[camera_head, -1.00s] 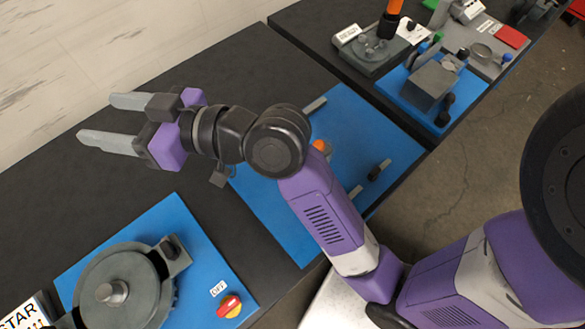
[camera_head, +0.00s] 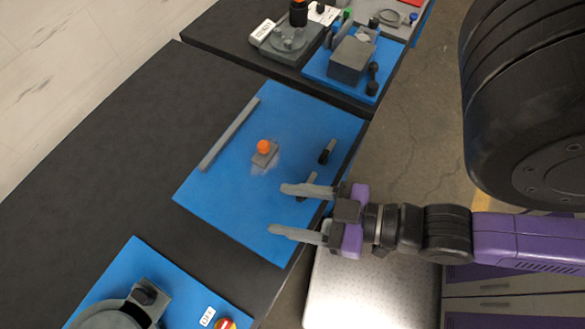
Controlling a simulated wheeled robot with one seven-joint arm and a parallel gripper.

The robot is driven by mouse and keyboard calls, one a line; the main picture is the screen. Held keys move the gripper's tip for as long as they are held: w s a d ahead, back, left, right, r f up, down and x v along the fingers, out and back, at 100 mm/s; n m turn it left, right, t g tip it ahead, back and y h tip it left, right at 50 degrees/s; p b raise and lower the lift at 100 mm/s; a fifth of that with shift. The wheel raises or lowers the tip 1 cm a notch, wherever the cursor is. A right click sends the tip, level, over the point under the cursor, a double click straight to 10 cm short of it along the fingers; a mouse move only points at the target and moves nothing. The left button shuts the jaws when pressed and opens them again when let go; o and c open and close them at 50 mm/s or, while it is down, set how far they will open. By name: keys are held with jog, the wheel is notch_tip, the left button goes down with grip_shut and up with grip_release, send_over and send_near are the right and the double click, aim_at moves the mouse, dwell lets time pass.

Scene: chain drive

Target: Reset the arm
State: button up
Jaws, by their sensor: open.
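My gripper (camera_head: 292,210) is open, with its two grey fingers apart and pointing left. Nothing is between the fingers. It is over the front right edge of a blue mat (camera_head: 210,185) on the black table. My purple and black arm reaches in from the right, and the wrist is above a light metal surface (camera_head: 350,290). The gripper partly covers the mat's near edge and one end of a small dark-handled piece (camera_head: 308,187).
The mat holds a grey block with an orange knob (camera_head: 263,147), a long grey bar (camera_head: 230,133) and another dark-handled piece (camera_head: 327,152). A round grey housing (camera_head: 110,315) is at lower left. Grey devices (camera_head: 349,60) stand at the back. The black table (camera_head: 110,150) is clear at left.

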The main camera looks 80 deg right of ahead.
jog(key=shift+s+d+r+n, duration=0.2)
jog(key=shift+s+n, duration=0.1)
jog(key=shift+s, duration=0.25)
jog(key=shift+f, duration=0.1)
notch_tip(320, 180, down, 2)
jog(key=shift+f+b, duration=0.25)
jog(key=shift+b, duration=1)
